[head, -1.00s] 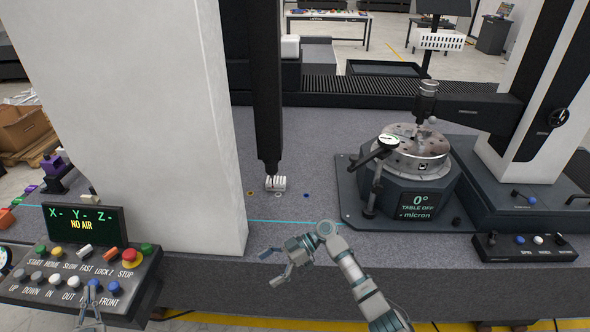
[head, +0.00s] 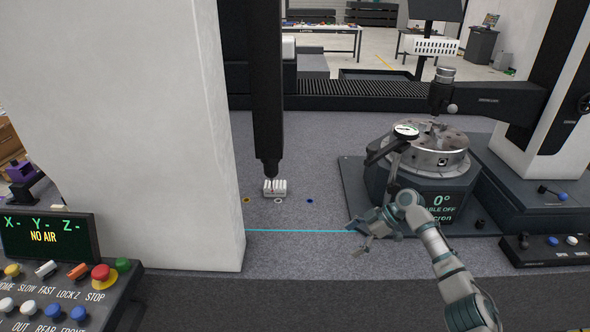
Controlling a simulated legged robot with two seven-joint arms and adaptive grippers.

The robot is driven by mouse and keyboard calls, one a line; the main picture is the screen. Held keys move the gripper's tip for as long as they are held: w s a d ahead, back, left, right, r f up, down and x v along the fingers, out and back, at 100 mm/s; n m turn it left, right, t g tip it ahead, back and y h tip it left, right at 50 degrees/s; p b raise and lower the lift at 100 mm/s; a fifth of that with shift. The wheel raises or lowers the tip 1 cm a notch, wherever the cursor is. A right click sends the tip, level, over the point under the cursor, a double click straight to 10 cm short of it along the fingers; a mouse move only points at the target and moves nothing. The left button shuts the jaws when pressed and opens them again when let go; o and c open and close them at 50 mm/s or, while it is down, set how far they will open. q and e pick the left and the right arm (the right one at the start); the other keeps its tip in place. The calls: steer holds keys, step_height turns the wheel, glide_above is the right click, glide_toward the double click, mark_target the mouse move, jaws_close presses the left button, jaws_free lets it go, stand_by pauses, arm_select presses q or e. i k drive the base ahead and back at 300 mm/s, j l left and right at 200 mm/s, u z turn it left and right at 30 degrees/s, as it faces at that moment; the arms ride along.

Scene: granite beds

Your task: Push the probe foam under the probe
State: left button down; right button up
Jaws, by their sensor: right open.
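The probe (head: 268,110) is a tall black column hanging over the granite bed (head: 310,255), with a narrow tip at its lower end. A small white ribbed block (head: 275,188), which looks like the probe foam, sits on the granite just below the tip in the picture. I cannot tell whether they touch or whether the block is exactly under the tip. My right gripper (head: 358,234) is open and empty, over the granite to the right of and nearer than the block. My left gripper is out of view.
A white column (head: 130,130) blocks the left side. A dark rotary table with a dial gauge (head: 406,130) stands close behind my right gripper. Orange, white and blue rings (head: 310,201) mark the granite near the block. A button panel (head: 70,295) is at lower left.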

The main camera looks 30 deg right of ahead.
mark_target(279, 187)
steer(key=i+l, duration=0.1)
steer(key=i, duration=0.4)
steer(key=i+l, duration=0.15)
steer(key=i, duration=0.35)
steer(key=i+l, duration=0.1)
steer(key=i, duration=0.4)
